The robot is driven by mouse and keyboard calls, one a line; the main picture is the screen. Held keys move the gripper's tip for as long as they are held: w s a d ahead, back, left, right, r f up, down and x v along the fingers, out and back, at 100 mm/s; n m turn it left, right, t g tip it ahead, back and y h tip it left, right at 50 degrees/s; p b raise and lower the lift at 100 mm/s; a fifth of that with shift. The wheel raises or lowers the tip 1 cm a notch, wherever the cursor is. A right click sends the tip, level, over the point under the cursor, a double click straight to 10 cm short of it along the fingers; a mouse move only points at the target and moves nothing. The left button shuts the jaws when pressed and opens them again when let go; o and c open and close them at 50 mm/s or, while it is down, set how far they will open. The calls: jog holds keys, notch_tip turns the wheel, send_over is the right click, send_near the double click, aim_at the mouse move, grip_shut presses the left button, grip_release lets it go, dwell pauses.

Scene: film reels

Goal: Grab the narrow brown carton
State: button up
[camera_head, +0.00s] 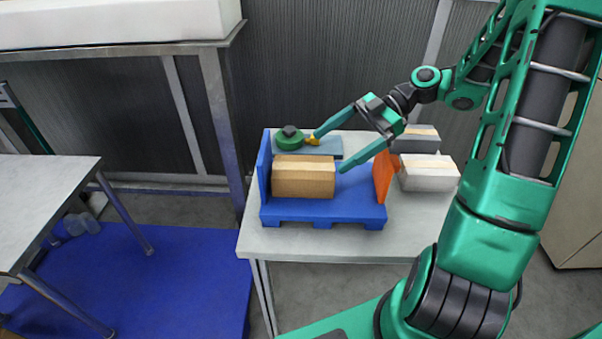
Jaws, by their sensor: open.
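The brown carton (303,177) lies on the left part of a blue pallet-like tray (322,213) on the table. It is a long box with a lighter top, close to the tray's blue upright wall. My gripper (328,152) is open, with its two green fingers spread wide. It reaches in from the upper right; one fingertip shows beyond the carton near a yellow thing, the other near the carton's right end. I cannot tell whether either finger touches the carton.
An orange panel (382,177) stands at the tray's right end. White and grey boxes (429,177) are right of it. A green round object (289,139) and yellow piece (312,140) are behind the carton on a blue-grey slab (327,147). The table's front strip (330,240) is clear.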

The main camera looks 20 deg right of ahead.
aim_at(306, 165)
jog(key=shift+x, duration=3.5)
jog(key=shift+w+d+f, duration=0.1)
jog(key=shift+w, duration=0.1)
jog(key=c, duration=1.3)
